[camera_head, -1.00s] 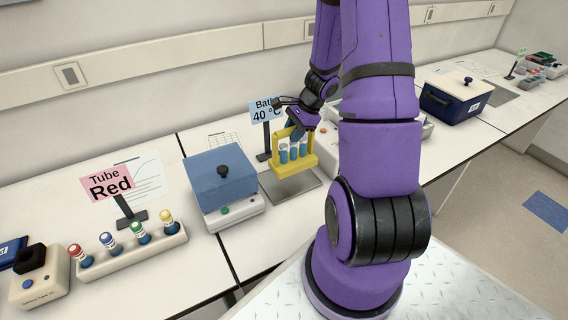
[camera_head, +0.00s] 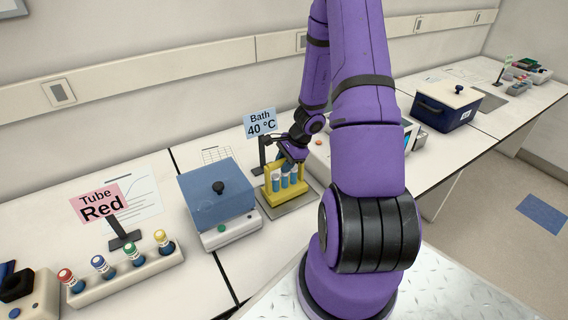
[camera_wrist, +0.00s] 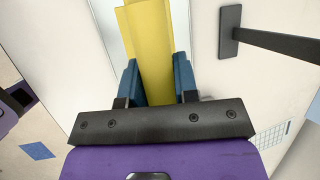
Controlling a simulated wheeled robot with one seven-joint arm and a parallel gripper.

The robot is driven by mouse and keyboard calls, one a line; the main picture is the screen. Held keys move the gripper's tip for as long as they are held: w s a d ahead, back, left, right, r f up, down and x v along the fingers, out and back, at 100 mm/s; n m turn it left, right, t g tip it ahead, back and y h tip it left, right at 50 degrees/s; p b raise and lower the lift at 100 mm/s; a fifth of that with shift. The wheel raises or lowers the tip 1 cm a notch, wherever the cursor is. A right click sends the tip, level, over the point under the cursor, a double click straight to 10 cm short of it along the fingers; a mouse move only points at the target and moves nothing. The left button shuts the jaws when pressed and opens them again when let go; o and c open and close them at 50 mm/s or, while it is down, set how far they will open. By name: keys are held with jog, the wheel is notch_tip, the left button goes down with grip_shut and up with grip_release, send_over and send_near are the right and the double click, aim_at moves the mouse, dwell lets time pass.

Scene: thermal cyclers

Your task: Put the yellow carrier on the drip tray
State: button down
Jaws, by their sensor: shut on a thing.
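The yellow carrier (camera_head: 287,193) holds several blue-capped tubes and is upright at the grey metal drip tray (camera_head: 296,202), next to the blue-lidded bath. I cannot tell whether its base touches the tray. My gripper (camera_head: 294,156) is above the carrier, shut on its handle. In the wrist view, the yellow carrier (camera_wrist: 150,40) lies between the two blue fingers of my gripper (camera_wrist: 158,82). Part of the drip tray shows as a pale strip beside the carrier in that view.
The blue-lidded bath (camera_head: 217,190) stands close left of the carrier. A "Bath 40 °C" sign (camera_head: 260,124) stands behind it. A white device is to the right, partly behind my arm. A rack (camera_head: 127,275) of coloured-cap tubes is at left.

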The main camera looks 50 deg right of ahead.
jog(key=shift+f, duration=0.15)
jog(key=c, duration=0.9)
grip_release()
jog(key=shift+o, duration=0.2)
jog(key=v, duration=1.2)
jog(key=a+r+n, duration=0.9)
jog(key=a+r, duration=0.6)
jog(key=r, duration=0.3)
jog(key=s+a+r+n+t+h, duration=0.2)
jog(key=s+a+r+n+h, duration=0.1)
jog(key=s+a+r+n, duration=0.8)
jog(key=s+r, duration=0.1)
jog(key=s, duration=0.2)
jog(key=shift+s+h, duration=0.35)
jog(key=shift+h, duration=0.05)
